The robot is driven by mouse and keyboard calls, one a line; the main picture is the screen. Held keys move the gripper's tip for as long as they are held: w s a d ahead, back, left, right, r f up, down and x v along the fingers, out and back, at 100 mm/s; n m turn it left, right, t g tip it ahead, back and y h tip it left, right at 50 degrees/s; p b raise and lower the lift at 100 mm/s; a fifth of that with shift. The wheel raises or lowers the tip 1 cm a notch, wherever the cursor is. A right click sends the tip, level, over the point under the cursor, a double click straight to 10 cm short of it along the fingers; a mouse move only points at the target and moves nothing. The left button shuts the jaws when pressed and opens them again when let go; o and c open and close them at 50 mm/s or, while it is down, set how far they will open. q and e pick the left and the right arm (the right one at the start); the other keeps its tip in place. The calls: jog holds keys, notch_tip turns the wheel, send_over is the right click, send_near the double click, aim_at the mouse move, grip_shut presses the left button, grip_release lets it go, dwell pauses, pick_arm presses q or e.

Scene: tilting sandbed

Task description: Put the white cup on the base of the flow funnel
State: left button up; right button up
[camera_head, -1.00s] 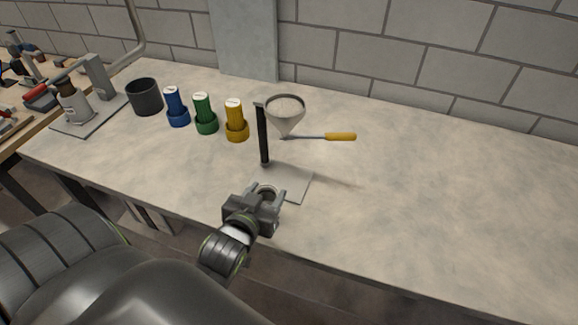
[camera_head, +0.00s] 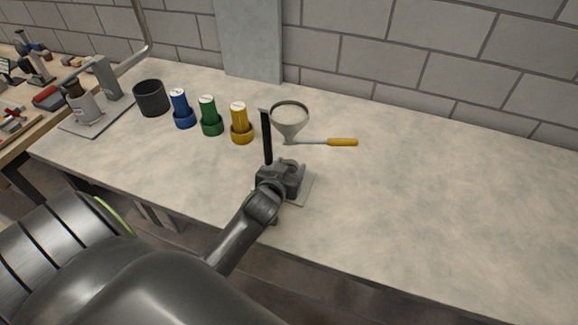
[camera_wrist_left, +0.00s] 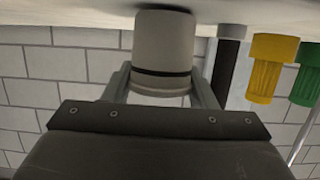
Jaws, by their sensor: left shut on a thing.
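The flow funnel (camera_head: 290,122) hangs from a black post over a thin grey base plate (camera_head: 304,191) on the bench. My left gripper (camera_head: 287,173) is over this base, in front of the post, and covers much of it. In the left wrist view, its two fingers (camera_wrist_left: 163,88) are shut on the white cup (camera_wrist_left: 163,50), one on each side. The cup's far end is close to a pale surface; I cannot tell whether they touch. The gripper hides the cup in the head view. The post (camera_wrist_left: 225,65) stands beside the cup in the wrist view. My right gripper is not in view.
Blue (camera_head: 181,110), green (camera_head: 209,116) and yellow (camera_head: 241,124) holders and a black cup (camera_head: 151,98) stand left of the funnel. A yellow-handled tool (camera_head: 342,142) is just right of it. The bench's right side is clear.

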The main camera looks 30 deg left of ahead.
pick_arm(q)
jog(key=shift+f, duration=0.2)
jog(key=o, duration=1)
jog(key=shift+c, duration=0.2)
jog(key=shift+r, duration=0.2)
jog(key=shift+s+d, duration=0.1)
jog(key=shift+s, duration=0.2)
jog(key=b+v, duration=0.1)
jog(key=v, duration=1)
jog(key=shift+s, duration=0.2)
